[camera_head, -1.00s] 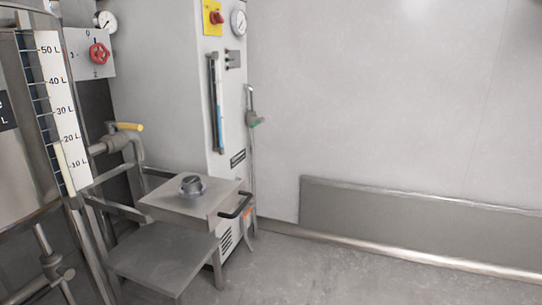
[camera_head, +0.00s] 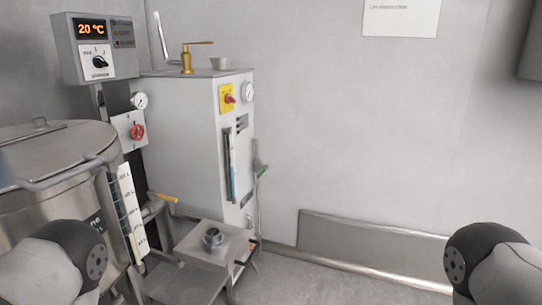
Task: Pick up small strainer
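I cannot tell for certain which thing is the small strainer. A small round metal piece with a dark top (camera_head: 212,237) sits on the upper step of a metal step stand (camera_head: 190,245), in front of the white cabinet. A small grey cup-shaped piece (camera_head: 219,63) stands on the cabinet's top, right of a brass valve. Parts of my two arms show at the lower left and lower right corners. Neither of my grippers is in view.
A large steel tank (camera_head: 60,185) stands at the left, below a control box (camera_head: 93,47) reading 20 °C. The white cabinet (camera_head: 190,130) carries gauges and a yellow-red switch (camera_head: 229,98). The grey floor (camera_head: 310,285) is clear to the right.

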